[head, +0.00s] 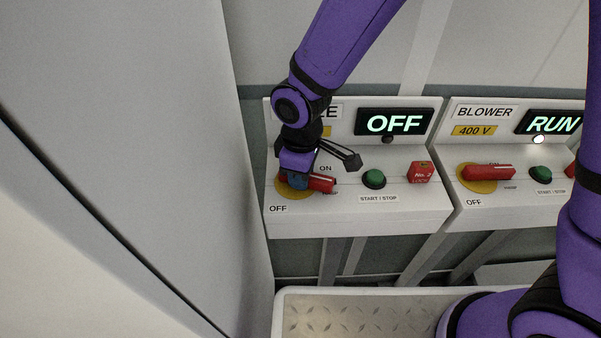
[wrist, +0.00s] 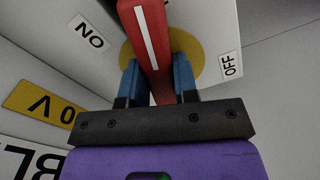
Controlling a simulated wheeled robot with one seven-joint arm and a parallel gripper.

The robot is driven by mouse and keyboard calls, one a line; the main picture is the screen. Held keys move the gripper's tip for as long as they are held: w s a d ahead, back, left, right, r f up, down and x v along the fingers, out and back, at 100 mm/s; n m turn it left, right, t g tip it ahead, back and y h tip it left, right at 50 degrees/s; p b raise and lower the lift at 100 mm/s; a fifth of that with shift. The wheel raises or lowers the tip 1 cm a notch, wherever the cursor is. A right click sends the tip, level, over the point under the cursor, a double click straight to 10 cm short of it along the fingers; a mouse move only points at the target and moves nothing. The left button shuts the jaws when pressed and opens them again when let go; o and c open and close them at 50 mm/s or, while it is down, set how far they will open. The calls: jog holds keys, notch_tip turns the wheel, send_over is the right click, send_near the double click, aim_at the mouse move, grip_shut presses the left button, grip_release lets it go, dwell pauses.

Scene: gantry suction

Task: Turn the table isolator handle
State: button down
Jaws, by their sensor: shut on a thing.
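The table isolator's red handle (head: 323,185) lies across a yellow disc (head: 284,189) on the left panel, roughly sideways, its visible end to the right. In the wrist view the handle (wrist: 152,42) has a white stripe, with ON on the left and OFF on the right. My gripper (head: 299,181) is shut on the handle. Its blue fingertips (wrist: 158,80) sit on either side of it in the wrist view. My wrist hides part of the panel's name and the handle's left part in the head view. The panel's display (head: 394,122) reads OFF.
The BLOWER panel, with a red handle (head: 488,172) and a RUN display (head: 552,123), stands further right. A grey wall (head: 120,130) is close on the left.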

jog(key=shift+w+n, duration=0.2)
jog(key=shift+n, duration=1.7)
jog(key=c, duration=0.9)
grip_release()
jog(key=shift+r, duration=0.1)
notch_tip(320, 180, up, 11)
jog(key=shift+f, duration=0.15)
jog(key=shift+d, duration=0.1)
